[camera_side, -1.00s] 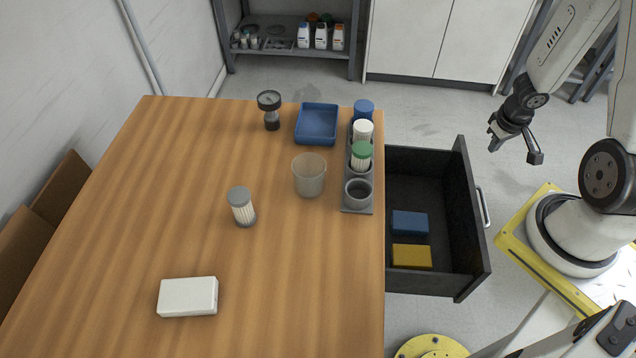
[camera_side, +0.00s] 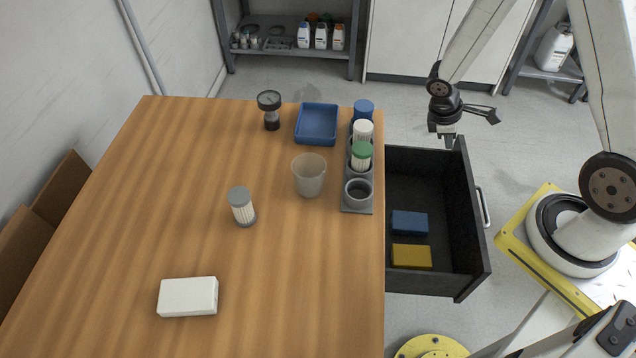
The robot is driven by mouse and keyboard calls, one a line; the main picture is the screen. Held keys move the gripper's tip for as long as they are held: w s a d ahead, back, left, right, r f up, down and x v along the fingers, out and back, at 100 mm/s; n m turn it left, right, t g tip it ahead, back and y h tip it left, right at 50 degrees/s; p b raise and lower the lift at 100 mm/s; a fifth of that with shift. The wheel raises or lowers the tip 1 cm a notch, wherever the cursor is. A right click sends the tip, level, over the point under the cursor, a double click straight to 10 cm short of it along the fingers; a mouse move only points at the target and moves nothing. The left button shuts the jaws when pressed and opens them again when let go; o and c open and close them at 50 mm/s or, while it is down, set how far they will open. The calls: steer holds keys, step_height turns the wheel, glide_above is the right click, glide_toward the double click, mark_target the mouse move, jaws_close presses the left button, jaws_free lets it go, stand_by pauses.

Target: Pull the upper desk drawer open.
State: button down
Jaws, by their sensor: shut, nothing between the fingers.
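The upper desk drawer (camera_side: 473,240) stands pulled out from the right side of the wooden desk (camera_side: 300,290). Its inside is visible, with a blue box (camera_side: 410,223) and a yellow box (camera_side: 411,256) lying in it. The drawer's metal handle (camera_side: 484,207) is on its right face, with nothing on it. My gripper (camera_side: 449,144) is shut and empty. It points down and appears over or just behind the drawer's far end, apart from the handle; its exact height is unclear.

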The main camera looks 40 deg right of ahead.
steer(key=a+f+n, duration=0.2)
steer(key=a+f, duration=0.1)
steer(key=f, duration=0.6)
steer(key=shift+w+a+g, duration=0.2)
steer(key=shift+w+g, duration=0.05)
steer(key=shift+g, duration=0.15)
steer(key=shift+f, duration=0.25)
glide_above(450, 207)
steer(key=w+a, duration=0.4)
steer(key=shift+s+d+f, duration=0.1)
steer(key=shift+f, duration=2.15)
steer(key=shift+s+d+f, duration=0.1)
steer(key=shift+f, duration=2.15)
steer(key=shift+s+d, duration=1.05)
